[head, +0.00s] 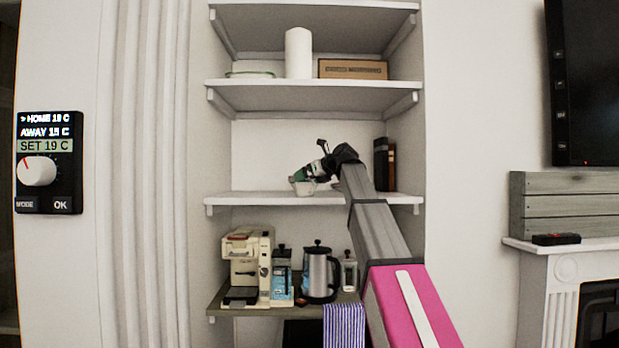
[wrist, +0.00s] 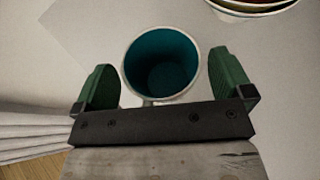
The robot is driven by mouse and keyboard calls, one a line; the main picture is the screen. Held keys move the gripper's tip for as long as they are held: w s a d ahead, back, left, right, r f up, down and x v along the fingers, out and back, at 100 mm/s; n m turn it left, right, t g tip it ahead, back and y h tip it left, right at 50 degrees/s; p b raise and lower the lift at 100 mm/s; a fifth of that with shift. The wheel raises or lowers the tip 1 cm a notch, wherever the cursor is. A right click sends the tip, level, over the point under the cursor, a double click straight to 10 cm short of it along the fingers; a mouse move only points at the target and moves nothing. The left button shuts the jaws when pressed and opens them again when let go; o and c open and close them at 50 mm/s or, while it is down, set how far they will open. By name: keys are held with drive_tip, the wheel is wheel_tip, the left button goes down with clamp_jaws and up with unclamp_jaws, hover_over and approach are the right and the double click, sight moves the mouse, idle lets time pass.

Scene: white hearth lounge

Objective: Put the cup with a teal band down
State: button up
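In the wrist view a cup (wrist: 160,62) with a pale rim and teal inside stands mouth up between my fingers. Its outer side is mostly hidden, so I cannot see a band. My gripper (wrist: 165,85) has its green fingers spread on both sides of the cup, with a visible gap on the right and a very narrow one on the left. In the head view my gripper (head: 309,172) is low over the middle shelf (head: 250,199). A small pale vessel (head: 303,187) shows below the fingers there; I cannot tell whether it is this cup.
Stacked bowls (wrist: 252,6) lie ahead to the right in the wrist view. Dark books (head: 382,165) stand at the shelf's right end. The shelf's left part is clear. A coffee machine (head: 246,262) and a kettle (head: 318,272) stand on the lower shelf.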

drive_tip(key=shift+r, duration=0.1)
drive_tip(key=shift+s+d+r, duration=0.1)
drive_tip(key=shift+s, duration=0.05)
drive_tip(key=v, duration=1.1)
drive_tip(key=shift+s+d+r, duration=0.2)
drive_tip(key=shift+d, duration=0.05)
